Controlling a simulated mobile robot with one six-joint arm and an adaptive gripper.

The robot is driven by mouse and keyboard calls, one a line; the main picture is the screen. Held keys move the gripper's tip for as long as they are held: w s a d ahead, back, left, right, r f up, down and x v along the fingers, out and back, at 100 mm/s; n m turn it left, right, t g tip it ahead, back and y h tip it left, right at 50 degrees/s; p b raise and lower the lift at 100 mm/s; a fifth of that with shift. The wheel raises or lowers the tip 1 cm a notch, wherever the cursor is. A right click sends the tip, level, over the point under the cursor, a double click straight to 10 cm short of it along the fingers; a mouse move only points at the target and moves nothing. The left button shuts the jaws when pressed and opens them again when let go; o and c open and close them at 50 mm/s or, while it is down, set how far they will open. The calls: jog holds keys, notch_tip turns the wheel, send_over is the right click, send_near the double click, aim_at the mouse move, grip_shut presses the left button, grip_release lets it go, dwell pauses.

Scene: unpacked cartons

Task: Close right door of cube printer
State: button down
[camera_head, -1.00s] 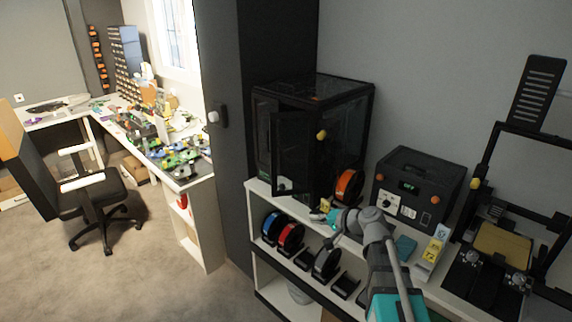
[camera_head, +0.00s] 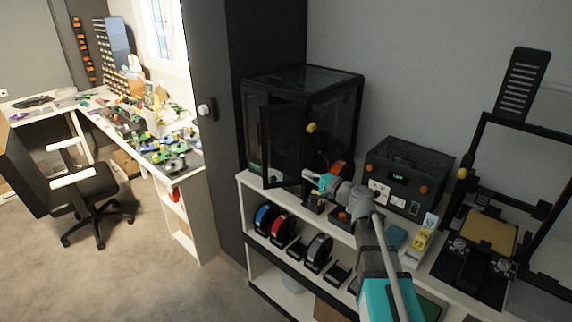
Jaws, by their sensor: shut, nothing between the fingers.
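The cube printer (camera_head: 335,105) is a black box with dark see-through panels, standing on the left end of the white shelf unit. Its door (camera_head: 283,145), a dark black-framed panel, stands open, swung out from the front toward me. Part of the front opening shows to the left of the door. My gripper (camera_head: 309,176) is shut and empty. It is at the lower right of the door, close to its lower edge; I cannot tell whether it touches. My arm comes in from the lower right and hides part of the shelf top.
An orange spool (camera_head: 340,169) sits right of the door, behind my gripper. A black control box (camera_head: 408,172) and an open-frame printer (camera_head: 490,235) stand farther right.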

aim_at(277, 159)
jog(key=x, duration=1.4)
jog(key=shift+w+d, duration=0.2)
dwell(0.4)
jog(key=shift+a, duration=0.1)
